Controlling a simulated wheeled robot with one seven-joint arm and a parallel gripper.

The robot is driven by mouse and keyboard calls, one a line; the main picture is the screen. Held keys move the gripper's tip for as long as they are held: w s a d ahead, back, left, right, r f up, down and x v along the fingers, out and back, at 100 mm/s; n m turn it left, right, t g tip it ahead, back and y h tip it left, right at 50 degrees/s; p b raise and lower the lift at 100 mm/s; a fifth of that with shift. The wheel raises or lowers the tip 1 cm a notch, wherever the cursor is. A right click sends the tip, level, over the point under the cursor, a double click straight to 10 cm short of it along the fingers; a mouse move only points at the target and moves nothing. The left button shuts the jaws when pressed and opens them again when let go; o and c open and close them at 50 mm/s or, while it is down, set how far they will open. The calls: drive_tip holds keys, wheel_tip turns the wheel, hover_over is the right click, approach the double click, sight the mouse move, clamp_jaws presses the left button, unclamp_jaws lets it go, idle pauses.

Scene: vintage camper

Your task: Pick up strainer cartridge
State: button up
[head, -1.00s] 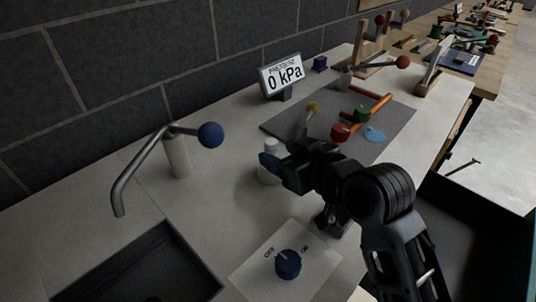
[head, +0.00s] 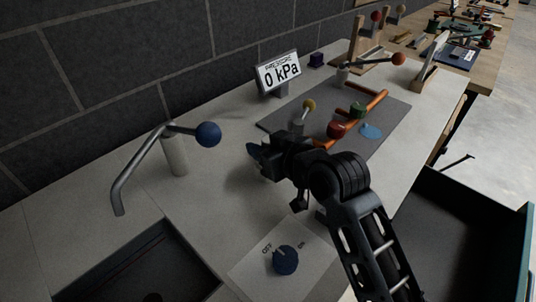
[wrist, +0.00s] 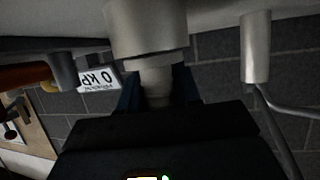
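A pale stepped cylinder (wrist: 150,30), which I take to be the strainer cartridge, stands on the counter in the upside-down wrist view. Its narrow neck points toward my gripper (wrist: 157,95). The dark blue fingers lie on either side of the neck, and they look open; firm contact is not visible. In the head view my gripper (head: 256,155) is low over the counter, and its body hides the cylinder.
A bent metal faucet with a blue ball (head: 208,134) stands at the left by the sink (head: 140,270). An OFF/ON knob (head: 285,260) is in front. A pressure sign (head: 279,73) reads 0 kPa. A grey mat (head: 395,118) bears orange pipe and coloured caps.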

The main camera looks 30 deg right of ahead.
drive_tip(key=c, duration=0.5)
drive_tip(key=shift+r, duration=0.1)
